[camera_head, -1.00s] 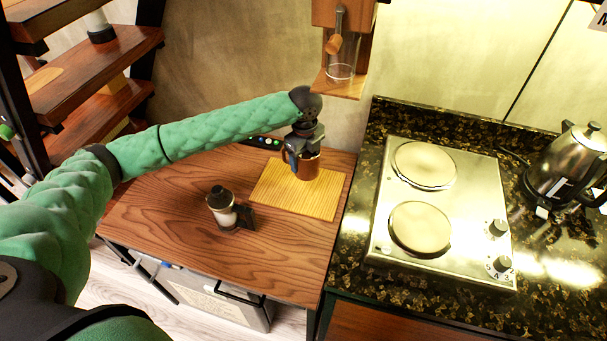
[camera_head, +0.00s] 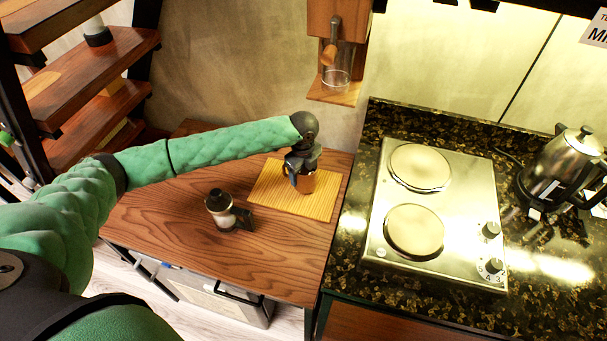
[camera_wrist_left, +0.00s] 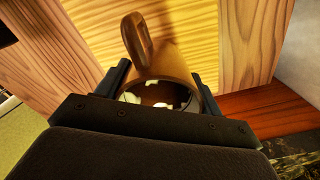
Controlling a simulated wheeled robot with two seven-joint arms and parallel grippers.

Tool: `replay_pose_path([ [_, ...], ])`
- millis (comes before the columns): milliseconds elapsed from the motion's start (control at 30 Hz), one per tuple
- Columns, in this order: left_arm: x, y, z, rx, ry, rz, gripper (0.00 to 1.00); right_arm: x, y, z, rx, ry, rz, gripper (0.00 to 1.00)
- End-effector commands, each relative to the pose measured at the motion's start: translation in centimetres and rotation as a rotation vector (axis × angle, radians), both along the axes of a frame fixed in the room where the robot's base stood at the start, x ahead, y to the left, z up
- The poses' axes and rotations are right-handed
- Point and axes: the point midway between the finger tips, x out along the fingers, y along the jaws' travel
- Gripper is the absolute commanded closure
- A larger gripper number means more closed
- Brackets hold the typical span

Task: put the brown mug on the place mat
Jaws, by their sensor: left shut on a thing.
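The brown mug (camera_head: 308,182) is at the place mat in the head view, partly covered by my left gripper (camera_head: 298,172). In the left wrist view the mug (camera_wrist_left: 165,68) sits between the two fingers of my left gripper (camera_wrist_left: 161,90), with its handle pointing up in the picture and its opening facing the wrist. The gripper is shut on it. The place mat (camera_head: 318,205) is yellow and striped; it also shows beyond the mug in the wrist view (camera_wrist_left: 195,40). I cannot tell whether the mug's base touches the mat. My right gripper is not in view.
A grinder-like object with a dark top (camera_head: 222,208) stands on the wooden table (camera_head: 230,262), left of the mat. A two-plate cooktop (camera_head: 440,235) and a metal kettle (camera_head: 565,165) are on the counter to the right. A wooden wall dispenser (camera_head: 335,92) hangs behind the mat.

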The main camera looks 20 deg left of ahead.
Motion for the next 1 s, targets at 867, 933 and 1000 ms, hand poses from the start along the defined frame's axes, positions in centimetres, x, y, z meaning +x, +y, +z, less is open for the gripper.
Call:
replay_pose_path([
  [867,0.0,0.0,-2.2,0.000,0.000,0.000,0.11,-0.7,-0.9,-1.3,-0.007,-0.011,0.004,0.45],
  [933,0.0,0.0,-2.2,0.000,0.000,0.000,0.11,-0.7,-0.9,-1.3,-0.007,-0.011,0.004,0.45],
  [1000,0.0,0.0,-2.1,0.000,0.000,0.000,0.11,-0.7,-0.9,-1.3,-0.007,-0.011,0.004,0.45],
])
